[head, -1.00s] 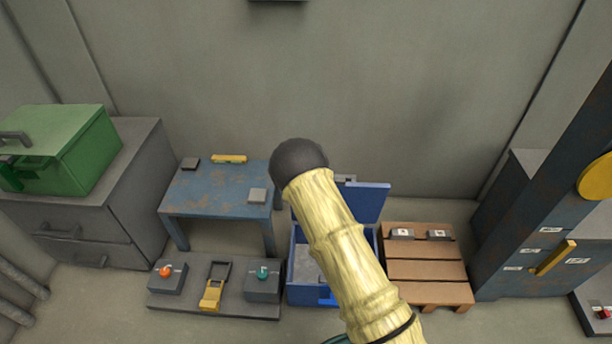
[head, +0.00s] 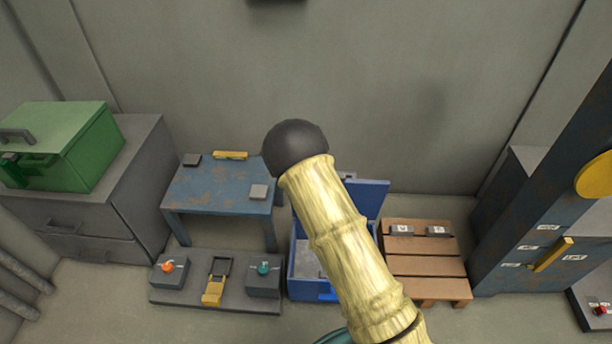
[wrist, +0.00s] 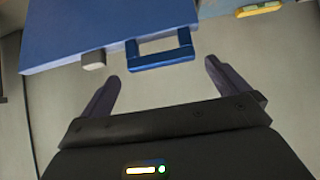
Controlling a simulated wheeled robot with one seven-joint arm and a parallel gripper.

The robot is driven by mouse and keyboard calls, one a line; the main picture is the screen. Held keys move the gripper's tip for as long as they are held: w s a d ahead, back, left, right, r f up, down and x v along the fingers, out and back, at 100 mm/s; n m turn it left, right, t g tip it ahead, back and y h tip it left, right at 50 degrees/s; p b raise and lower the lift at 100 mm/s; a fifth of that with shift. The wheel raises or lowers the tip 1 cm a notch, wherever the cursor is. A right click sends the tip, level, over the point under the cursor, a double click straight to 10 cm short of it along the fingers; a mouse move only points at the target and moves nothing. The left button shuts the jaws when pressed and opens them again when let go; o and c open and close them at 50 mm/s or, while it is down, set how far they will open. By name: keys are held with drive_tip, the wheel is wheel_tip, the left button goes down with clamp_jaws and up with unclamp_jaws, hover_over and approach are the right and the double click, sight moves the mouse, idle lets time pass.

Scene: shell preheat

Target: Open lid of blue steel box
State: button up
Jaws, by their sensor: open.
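The blue steel box (head: 300,292) stands on the floor in the head view, partly hidden behind my arm. Its blue lid (head: 371,196) is raised at the back, and part of the grey inside of the box shows. In the wrist view a blue panel, which looks like the lid (wrist: 90,30), fills the upper left. A blue loop handle (wrist: 162,60) hangs at its edge. My gripper (wrist: 161,72) is open and empty, its two fingers apart below the handle, with no clear contact. The gripper is hidden in the head view.
A rusty blue table (head: 215,188) and a low panel with knobs (head: 215,296) are left of the box. A wooden pallet (head: 425,262) is close on the right. A green box (head: 75,150) sits on a grey cabinet (head: 140,190). A tall blue cabinet (head: 510,235) stands at right.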

drive_tip(key=p+v, duration=0.2)
drive_tip(key=v, duration=0.8)
drive_tip(key=shift+s+d+r, duration=0.2)
drive_tip(key=shift+s+r, duration=0.05)
drive_tip(key=shift+r, duration=0.1)
drive_tip(key=s+d+r+g, duration=0.2)
drive_tip(key=s+d+r, duration=0.3)
drive_tip(key=s, duration=0.4)
drive_tip(key=s+d+r+g, duration=0.3)
drive_tip(key=s+d, duration=0.3)
drive_tip(key=s, duration=0.2)
drive_tip(key=s+d+r+g, duration=0.2)
drive_tip(key=s+d+r, duration=0.35)
drive_tip(key=s, duration=0.35)
wheel_tip(320, 180, up, 28)
drive_tip(key=p, duration=2.8)
drive_tip(key=shift+d+f, duration=0.15)
drive_tip(key=shift+d, duration=0.2)
drive_tip(key=shift+f, duration=0.1)
